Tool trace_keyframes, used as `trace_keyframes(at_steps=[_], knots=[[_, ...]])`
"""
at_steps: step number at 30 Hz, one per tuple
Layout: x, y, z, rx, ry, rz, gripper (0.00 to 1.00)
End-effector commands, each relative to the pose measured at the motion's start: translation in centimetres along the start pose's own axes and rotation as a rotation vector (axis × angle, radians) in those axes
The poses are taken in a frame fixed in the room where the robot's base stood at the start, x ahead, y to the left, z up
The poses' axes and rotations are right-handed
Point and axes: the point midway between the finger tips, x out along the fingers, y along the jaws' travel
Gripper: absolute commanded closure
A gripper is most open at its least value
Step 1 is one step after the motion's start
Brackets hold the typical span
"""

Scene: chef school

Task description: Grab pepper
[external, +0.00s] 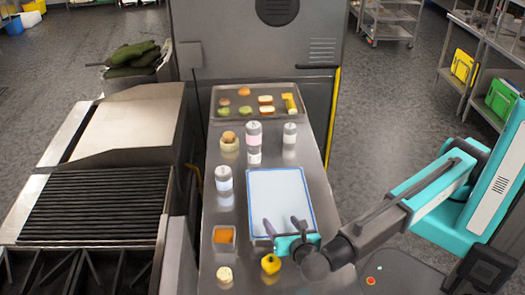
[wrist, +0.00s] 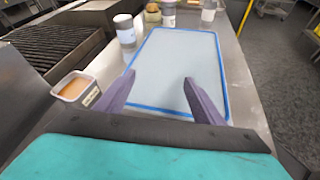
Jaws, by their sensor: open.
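A small yellow object that looks like a bell pepper (external: 270,264) sits on the steel counter near its front end, just left of my wrist. It does not show in the wrist view. Several lidded containers, possibly shakers, also stand on the counter: one left of the board (external: 224,179), one behind it (external: 254,133) and one at the back right (external: 290,135). Their labels are too small to read. My gripper (external: 282,222) is open and empty over the front part of the blue-edged board (external: 282,190). In the wrist view, its fingers (wrist: 159,80) point across the board.
A square tub of orange contents (external: 224,236) stands left of the board, and a small pale round item (external: 225,275) is near the front. A food tray (external: 225,114) lies at the back. A grill (external: 95,205) borders the counter's left side. The board is bare.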

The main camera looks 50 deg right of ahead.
Motion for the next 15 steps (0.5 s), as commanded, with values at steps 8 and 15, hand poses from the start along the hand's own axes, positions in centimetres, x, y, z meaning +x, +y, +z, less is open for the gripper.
trace_keyframes(at_steps=[8,15], knots=[[-7.7,-0.3,-3.9,-0.090,-0.020,0.109,0.38],[-15.1,0.2,-7.6,-0.206,0.003,0.225,0.38]])
